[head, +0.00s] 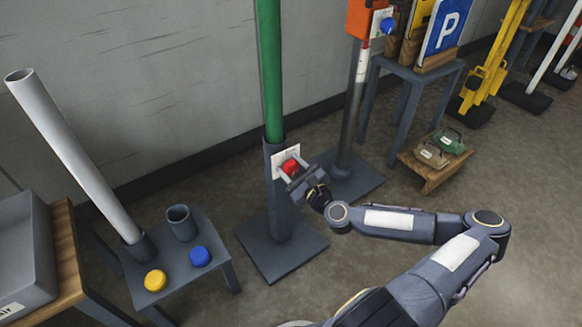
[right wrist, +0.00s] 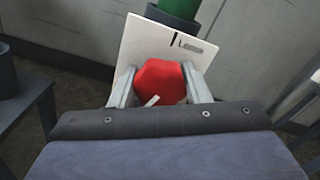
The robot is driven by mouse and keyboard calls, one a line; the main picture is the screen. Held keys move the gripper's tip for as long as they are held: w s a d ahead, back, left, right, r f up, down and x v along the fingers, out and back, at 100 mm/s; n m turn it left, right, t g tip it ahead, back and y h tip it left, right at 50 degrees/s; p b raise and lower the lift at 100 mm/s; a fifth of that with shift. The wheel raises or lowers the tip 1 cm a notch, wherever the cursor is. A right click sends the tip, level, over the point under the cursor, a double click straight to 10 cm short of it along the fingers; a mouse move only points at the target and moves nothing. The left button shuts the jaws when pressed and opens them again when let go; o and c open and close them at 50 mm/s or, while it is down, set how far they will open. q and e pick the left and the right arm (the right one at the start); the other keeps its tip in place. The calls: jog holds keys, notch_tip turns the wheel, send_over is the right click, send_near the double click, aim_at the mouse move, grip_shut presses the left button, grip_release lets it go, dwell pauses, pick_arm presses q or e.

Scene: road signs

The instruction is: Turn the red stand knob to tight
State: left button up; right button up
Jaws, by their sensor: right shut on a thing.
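The red knob (head: 290,167) sits on a white plate (head: 281,157) on the front of a dark stand (head: 279,205) that holds a green post (head: 270,75). My right gripper (head: 292,172) is shut on the red knob, one finger on each side. In the right wrist view the red knob (right wrist: 161,82) fills the space between the fingers, and a white pointer mark shows on its lower part. The plate (right wrist: 150,40) behind it carries a dark tick and small lettering too blurred to read. My left gripper is not in view.
A small table (head: 180,250) at left holds a leaning white tube (head: 75,155), a grey cup (head: 182,222), a yellow knob (head: 155,280) and a blue knob (head: 200,256). Another stand (head: 345,183) with an orange box is close at right. A low wooden platform (head: 433,175) is farther right.

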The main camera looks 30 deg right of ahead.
jog(key=o, duration=1)
jog(key=s+p, duration=0.1)
jog(key=s, duration=0.7)
jog(key=shift+d, duration=0.3)
